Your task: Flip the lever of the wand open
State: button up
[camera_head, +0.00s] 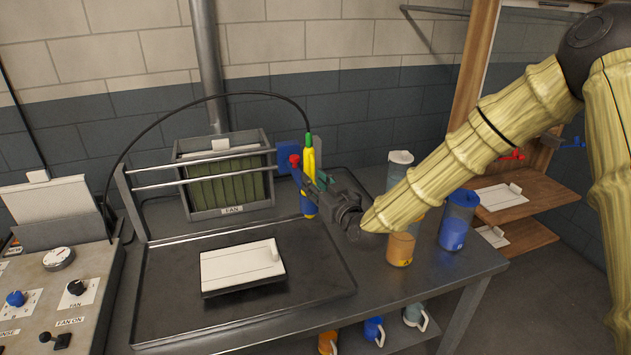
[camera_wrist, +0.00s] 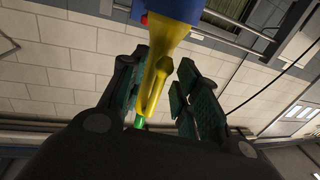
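The wand (camera_head: 309,163) stands upright at the right end of the rack rails, with a yellow body, a green top joined to a black hose, and a blue lower end. In the wrist view its yellow part (camera_wrist: 162,65) narrows into slim prongs between my fingers, with blue above and a bit of green below. Which piece is the lever I cannot tell for certain. My gripper (camera_head: 322,190) is at the wand's right side. In the wrist view its dark green finger pads (camera_wrist: 162,92) are apart, with a clear gap on the right; contact on the left is unclear.
A black tray (camera_head: 190,310) holds a white-topped block (camera_head: 242,265). A fan box (camera_head: 225,180) stands behind the rails (camera_head: 190,180). Orange (camera_head: 400,248) and blue (camera_head: 456,222) containers stand at the right of the table. A control panel (camera_head: 60,290) is at left.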

grip_shut()
